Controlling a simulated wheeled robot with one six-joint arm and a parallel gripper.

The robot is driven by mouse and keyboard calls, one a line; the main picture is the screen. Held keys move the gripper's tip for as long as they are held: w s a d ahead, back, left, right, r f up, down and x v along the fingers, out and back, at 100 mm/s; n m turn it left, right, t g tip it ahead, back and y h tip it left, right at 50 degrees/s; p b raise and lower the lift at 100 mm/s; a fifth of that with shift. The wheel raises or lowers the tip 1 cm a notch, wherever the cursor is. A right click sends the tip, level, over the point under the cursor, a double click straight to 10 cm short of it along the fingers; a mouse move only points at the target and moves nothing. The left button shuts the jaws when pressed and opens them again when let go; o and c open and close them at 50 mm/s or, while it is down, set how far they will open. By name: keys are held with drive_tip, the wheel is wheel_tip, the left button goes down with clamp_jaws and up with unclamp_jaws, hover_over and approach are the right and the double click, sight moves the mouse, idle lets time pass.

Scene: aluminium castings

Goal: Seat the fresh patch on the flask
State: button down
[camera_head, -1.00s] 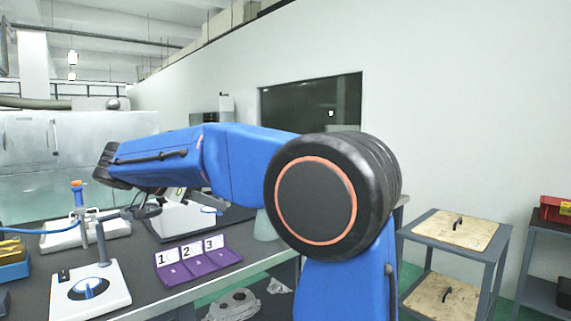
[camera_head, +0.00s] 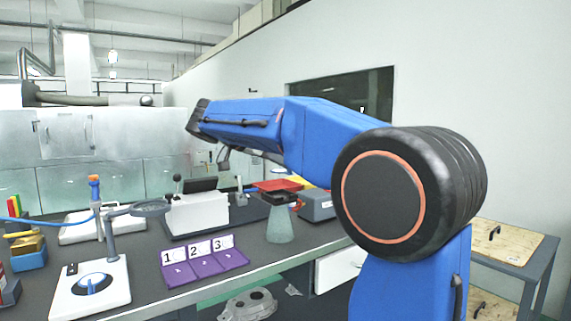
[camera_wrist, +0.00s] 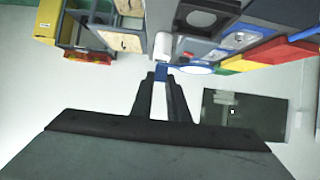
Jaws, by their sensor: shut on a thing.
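My gripper (camera_wrist: 160,88) points away from the wrist camera, its two dark fingers close together. They are shut on a small blue piece (camera_wrist: 160,74), mostly hidden at the fingertips; I cannot tell for sure that it is the fresh patch. In the head view my arm hides most of the gripper. A pale green cone-shaped vessel (camera_head: 280,226), possibly the flask, stands at the bench's front edge with a dark flat piece (camera_head: 279,197) at its top. My gripper is apart from it.
A purple board (camera_head: 204,264) numbered 1, 2, 3 lies on the bench (camera_head: 140,238). A magnifier (camera_head: 150,209) stands on a white base (camera_head: 90,290) at left. A white machine (camera_head: 196,214) and a red tray (camera_head: 276,185) are behind. A wooden-topped shelf (camera_head: 500,242) is at right.

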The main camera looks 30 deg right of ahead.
drive_tip(key=shift+f, duration=0.1)
drive_tip(key=shift+f, duration=2.8)
drive_tip(key=shift+f, duration=1.15)
drive_tip(key=c, duration=1.6)
unclamp_jaws()
drive_tip(key=shift+c, duration=0.2)
drive_tip(key=shift+a, duration=0.1)
drive_tip(key=v, duration=1.7)
drive_tip(key=shift+a, duration=0.15)
